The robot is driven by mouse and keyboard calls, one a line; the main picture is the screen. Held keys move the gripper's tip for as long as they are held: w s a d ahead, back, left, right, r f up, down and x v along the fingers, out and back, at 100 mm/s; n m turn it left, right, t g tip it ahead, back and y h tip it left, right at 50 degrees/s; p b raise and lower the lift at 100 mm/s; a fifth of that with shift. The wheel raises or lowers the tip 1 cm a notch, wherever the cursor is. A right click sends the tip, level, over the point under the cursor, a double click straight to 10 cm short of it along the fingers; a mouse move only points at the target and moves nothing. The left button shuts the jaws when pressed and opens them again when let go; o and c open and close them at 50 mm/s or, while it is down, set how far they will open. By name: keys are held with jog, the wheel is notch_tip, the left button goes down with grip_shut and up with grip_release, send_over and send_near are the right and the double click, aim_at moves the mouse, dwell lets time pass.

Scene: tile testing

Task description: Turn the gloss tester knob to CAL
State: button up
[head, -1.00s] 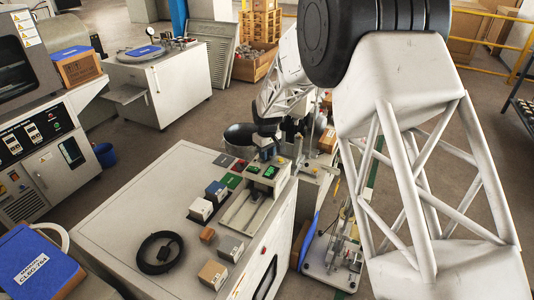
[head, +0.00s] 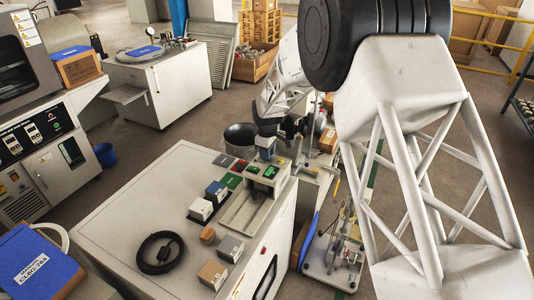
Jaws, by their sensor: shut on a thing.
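The gloss tester (head: 262,183) is a grey bench device with small lit green displays, at the back right of the white cabinet top. My gripper (head: 266,153) is small and dark in the head view. It is low at the back of the tester, just behind the displays. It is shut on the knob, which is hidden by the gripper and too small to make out. The knob's pointer and the CAL mark cannot be read from here.
A coiled black cable (head: 160,253) lies on the cabinet top (head: 120,215). The left part of this top is mostly clear. A glass-sided stand (head: 335,250) is to the right.

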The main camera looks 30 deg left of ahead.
jog(key=o, duration=0.9)
jog(key=shift+r, duration=3.9)
